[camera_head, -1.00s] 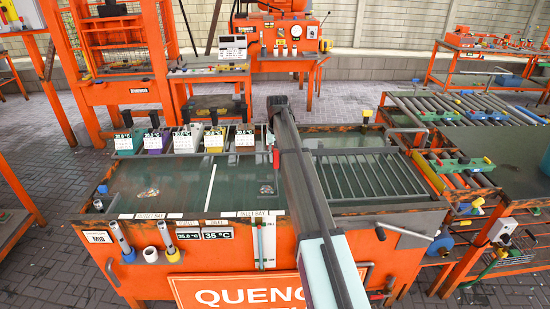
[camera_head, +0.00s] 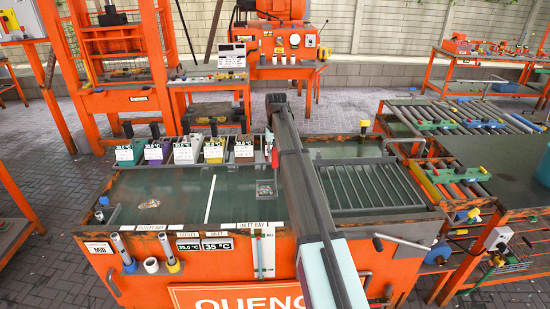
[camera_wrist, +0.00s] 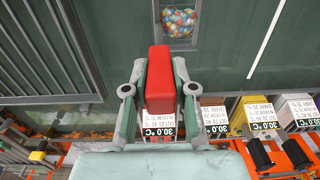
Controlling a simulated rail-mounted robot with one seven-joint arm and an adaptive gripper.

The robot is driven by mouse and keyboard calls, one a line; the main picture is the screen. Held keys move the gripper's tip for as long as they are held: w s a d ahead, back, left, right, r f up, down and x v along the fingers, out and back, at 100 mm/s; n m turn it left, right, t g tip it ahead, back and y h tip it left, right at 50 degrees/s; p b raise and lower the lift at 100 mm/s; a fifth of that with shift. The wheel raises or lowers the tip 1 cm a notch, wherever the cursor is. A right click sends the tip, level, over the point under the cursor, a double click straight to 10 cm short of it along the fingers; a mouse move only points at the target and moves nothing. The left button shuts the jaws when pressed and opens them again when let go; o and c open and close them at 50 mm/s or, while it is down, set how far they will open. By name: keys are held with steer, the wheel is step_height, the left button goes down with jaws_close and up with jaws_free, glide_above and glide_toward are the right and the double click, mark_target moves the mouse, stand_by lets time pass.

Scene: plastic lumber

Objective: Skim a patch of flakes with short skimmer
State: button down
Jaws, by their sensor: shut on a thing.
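My gripper (camera_wrist: 159,92) is shut on the red handle (camera_wrist: 160,68) of the short skimmer, between its two grey fingers. The skimmer's grey square frame (camera_wrist: 180,44) is over the green tank liquid, with a patch of many-coloured flakes (camera_wrist: 179,21) inside its outline; I cannot tell whether they rest on it or float beneath. In the head view the skimmer frame (camera_head: 266,188) shows just left of my arm, with the red handle (camera_head: 275,158) above it. Another small patch of flakes (camera_head: 153,196) lies in the left part of the tank.
A white divider bar (camera_head: 210,199) crosses the liquid between the two flake patches. A slatted grey rack (camera_head: 370,186) covers the tank's right part. Several labelled coloured boxes (camera_head: 184,150) line the back edge. The orange tank front (camera_head: 130,275) faces me.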

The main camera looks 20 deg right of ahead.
mark_target(275, 149)
steer(key=shift+r+p, duration=1.1)
steer(key=shift+r, duration=1.3)
